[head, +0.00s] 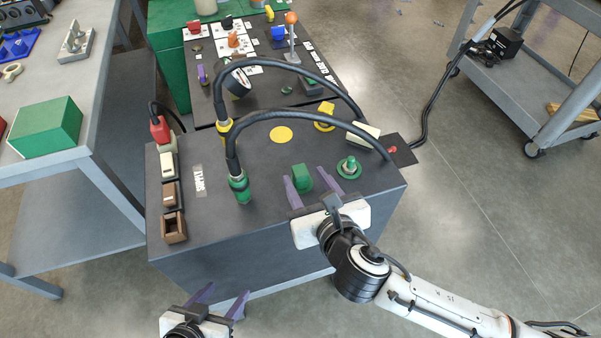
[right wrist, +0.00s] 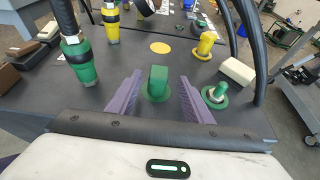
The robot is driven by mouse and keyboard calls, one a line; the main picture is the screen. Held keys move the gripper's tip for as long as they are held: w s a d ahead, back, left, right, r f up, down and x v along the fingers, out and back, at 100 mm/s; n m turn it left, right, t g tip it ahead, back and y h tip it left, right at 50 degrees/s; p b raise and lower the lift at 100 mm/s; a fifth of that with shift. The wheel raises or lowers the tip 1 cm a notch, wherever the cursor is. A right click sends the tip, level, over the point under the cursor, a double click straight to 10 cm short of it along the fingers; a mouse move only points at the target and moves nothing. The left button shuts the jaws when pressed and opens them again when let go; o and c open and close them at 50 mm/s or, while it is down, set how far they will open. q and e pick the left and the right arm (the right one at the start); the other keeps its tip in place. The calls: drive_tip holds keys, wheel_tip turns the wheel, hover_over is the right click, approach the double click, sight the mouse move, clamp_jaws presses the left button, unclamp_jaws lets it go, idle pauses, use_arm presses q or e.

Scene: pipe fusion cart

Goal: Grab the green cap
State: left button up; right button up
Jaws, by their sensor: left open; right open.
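The green cap (head: 302,178) stands on the dark top of the cart (head: 265,163), a block-like grip on a round green base. My right gripper (head: 305,174) is open, with its purple fingers on either side of the cap. In the right wrist view the cap (right wrist: 157,80) stands between the two fingers (right wrist: 160,79); I see gaps on both sides. I cannot tell how deep the fingers reach around it. My left gripper (head: 227,292) is open and empty, low in front of the cart.
A green port with a metal stub (head: 349,167) is just right of the cap. A green hose connector (head: 239,188) stands to the left, with black hoses arching behind. A yellow cap (head: 325,114) and a cream block (head: 363,133) are farther back. Brown blocks (head: 173,226) line the left edge.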

sight(303, 178)
drive_tip(key=x, duration=0.3)
drive_tip(key=shift+w+a+f, duration=0.1)
drive_tip(key=shift+w+a, duration=0.1)
drive_tip(key=shift+w, duration=0.05)
drive_tip(key=c, duration=1.1)
drive_tip(key=shift+o, duration=0.2)
